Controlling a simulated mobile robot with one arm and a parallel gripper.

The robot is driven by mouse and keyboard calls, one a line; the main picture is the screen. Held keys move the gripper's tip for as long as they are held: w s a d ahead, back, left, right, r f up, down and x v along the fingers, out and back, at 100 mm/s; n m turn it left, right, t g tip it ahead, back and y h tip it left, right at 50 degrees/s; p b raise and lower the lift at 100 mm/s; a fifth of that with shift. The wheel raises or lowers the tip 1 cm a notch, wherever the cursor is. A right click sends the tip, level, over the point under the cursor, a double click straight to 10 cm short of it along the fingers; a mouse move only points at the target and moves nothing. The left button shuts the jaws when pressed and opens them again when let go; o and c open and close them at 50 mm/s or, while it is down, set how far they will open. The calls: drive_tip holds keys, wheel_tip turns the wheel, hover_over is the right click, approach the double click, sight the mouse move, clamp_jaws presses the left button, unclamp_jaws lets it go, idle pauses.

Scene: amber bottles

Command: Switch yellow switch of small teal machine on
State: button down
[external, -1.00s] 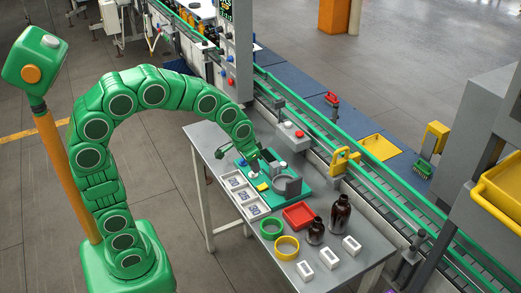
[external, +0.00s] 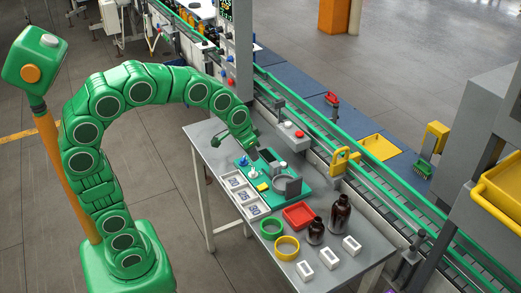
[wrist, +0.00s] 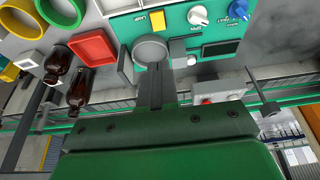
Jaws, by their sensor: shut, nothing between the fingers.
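The small teal machine (external: 299,197) sits on the grey table. My gripper (external: 252,147) is shut and empty, raised above the machine's back left end, apart from the switch. In the wrist view my gripper's fingers (wrist: 156,82) are together below the round part.
A red tray (external: 299,216), green and yellow rings, two brown bottles (external: 340,212) and small white boxes stand right of the machine. White numbered trays (external: 244,196) lie in front of it. A green-edged conveyor (external: 365,195) runs behind the table.

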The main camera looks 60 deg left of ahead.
sight(262, 187)
drive_tip(key=shift+w, duration=0.1)
drive_tip(key=x, duration=0.9)
drive_tip(key=s+x, duration=0.1)
drive_tip(key=x, duration=0.4)
drive_tip(key=shift+f, duration=0.1)
drive_tip(key=shift+w, duration=0.1)
drive_tip(key=shift+f, duration=0.1)
idle(0.4)
drive_tip(key=shift+s+g, duration=0.3)
drive_tip(key=shift+s, duration=0.55)
